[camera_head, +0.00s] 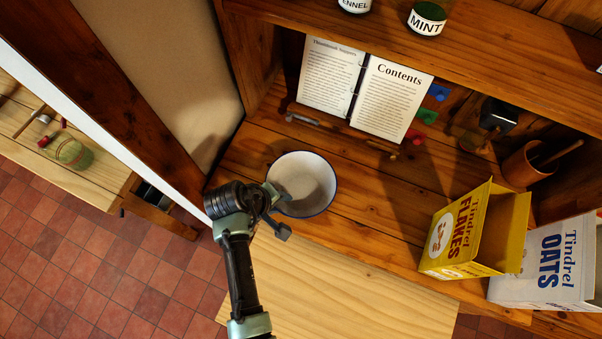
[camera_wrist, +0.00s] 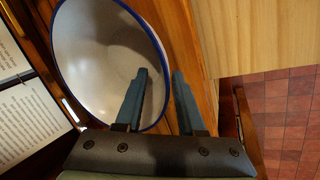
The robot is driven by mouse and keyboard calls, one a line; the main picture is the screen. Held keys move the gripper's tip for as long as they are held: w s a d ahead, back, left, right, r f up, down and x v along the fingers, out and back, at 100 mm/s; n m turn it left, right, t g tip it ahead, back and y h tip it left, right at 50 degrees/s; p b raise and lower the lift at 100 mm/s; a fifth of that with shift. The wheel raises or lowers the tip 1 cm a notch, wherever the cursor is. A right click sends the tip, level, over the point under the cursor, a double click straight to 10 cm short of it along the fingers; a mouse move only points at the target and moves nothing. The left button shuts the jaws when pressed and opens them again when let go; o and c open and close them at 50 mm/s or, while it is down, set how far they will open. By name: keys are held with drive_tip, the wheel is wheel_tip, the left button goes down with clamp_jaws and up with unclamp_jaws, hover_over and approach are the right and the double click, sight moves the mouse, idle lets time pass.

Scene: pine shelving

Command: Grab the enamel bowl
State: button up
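The enamel bowl (camera_head: 314,181), white inside with a dark blue rim, sits upright on the lower pine shelf, left of the yellow box. My gripper (camera_head: 275,193) is at the bowl's left, near edge. In the wrist view the bowl (camera_wrist: 95,50) fills the upper left. My gripper (camera_wrist: 160,72) straddles the rim there: one finger is over the inside of the bowl and the other is outside it. The fingers are apart, with a gap between them. I cannot tell whether either finger touches the wall.
An open ring binder (camera_head: 352,88) stands behind the bowl. A yellow flakes box (camera_head: 462,230) and a white oats box (camera_head: 548,265) stand at the right. A wooden side panel (camera_head: 150,110) rises at the left. The shelf between bowl and yellow box is mostly clear.

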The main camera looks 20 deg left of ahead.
drive_tip(key=shift+c, duration=0.2)
clamp_jaws()
idle(1.1)
